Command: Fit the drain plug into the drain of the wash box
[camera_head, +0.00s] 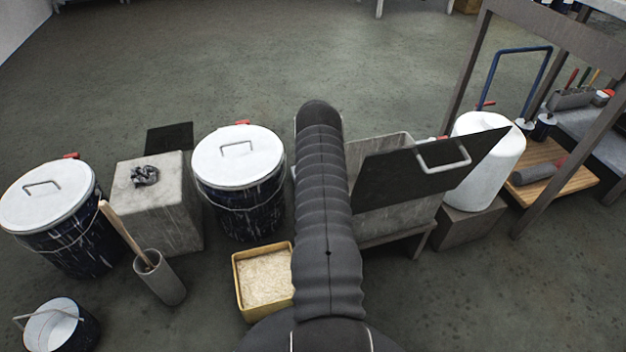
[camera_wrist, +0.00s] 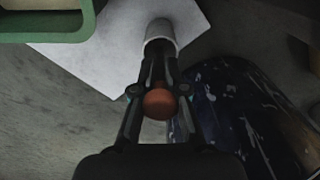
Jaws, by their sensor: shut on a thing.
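In the wrist view my gripper (camera_wrist: 160,62) points away from the camera, its fingers drawn close together. A round orange-brown knob (camera_wrist: 160,103) sits between the fingers. A pale grey cylindrical end (camera_wrist: 161,32) shows just beyond the fingertips. These look like parts of the held drain plug, but the fingers hide any join. In the head view a pale grey box (camera_head: 395,219) on legs, probably the wash box, stands right of my arm. A dark panel with a pale handle (camera_head: 410,178) leans across it. No drain can be made out. My arm hides the gripper there.
White-lidded drums (camera_head: 237,157) (camera_head: 45,196) flank a grey block (camera_head: 183,205). A yellow tray (camera_head: 240,284) lies beside my arm. A white container (camera_head: 487,165) stands right. In the wrist view a green rim (camera_wrist: 60,37) and splashed dark drum (camera_wrist: 235,110) are near.

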